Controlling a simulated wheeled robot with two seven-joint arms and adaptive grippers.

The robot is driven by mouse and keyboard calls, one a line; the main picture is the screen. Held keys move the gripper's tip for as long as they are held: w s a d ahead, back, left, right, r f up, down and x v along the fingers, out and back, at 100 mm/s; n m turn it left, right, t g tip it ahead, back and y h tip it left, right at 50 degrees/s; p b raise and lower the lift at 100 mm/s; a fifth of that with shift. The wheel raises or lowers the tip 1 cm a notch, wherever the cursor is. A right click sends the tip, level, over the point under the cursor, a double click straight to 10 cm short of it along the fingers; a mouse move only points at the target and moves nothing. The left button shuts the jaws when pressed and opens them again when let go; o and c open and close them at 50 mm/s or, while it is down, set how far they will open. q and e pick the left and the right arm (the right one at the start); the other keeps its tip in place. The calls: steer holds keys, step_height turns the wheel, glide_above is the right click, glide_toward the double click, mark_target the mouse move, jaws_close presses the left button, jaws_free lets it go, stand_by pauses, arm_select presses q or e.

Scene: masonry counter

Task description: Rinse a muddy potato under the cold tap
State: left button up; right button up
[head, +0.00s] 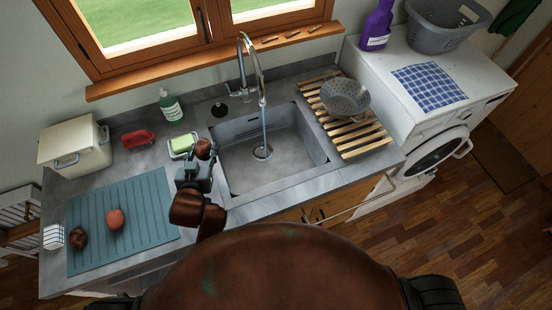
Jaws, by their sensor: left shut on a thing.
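My left gripper (201,163) is shut on a brown potato (204,148), held at the left edge of the grey sink (290,170). The potato is outside the water stream. The tap (243,68) stands at the back of the sink, and a thin stream of water (264,125) runs from its spout down towards the drain (262,152). On the blue ribbed mat (150,190) lie a dark brown, muddy-looking potato (77,238) and a cleaner, reddish one (115,220). My right gripper is not in view.
A sponge in a dish (184,145) sits just behind my left gripper, with a green soap bottle (170,105) behind it. A red item (138,138) and a cream bin (72,147) stand back left. A colander (345,98) rests on the wooden rack (358,138) right of the sink.

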arm_select(q)
steer(key=s+d+f+m+g+h+p, duration=0.1)
steer(key=s+d+f+m+h+p, duration=0.15)
steer(key=d+p, duration=0.7)
steer(key=s+d+f+m+h+p, duration=0.1)
steer(key=d+m+h+p, duration=0.15)
steer(key=d+p, duration=0.65)
steer(key=w+f+b, duration=0.3)
steer(key=w+b, duration=0.4)
steer(key=w, duration=0.7)
steer(key=shift+w+d+h, duration=0.15)
steer(key=shift+d+h, duration=0.15)
steer(key=shift+f, duration=0.1)
steer(key=shift+d, duration=0.2)
steer(key=shift+d, duration=0.4)
steer(key=shift+a, duration=0.25)
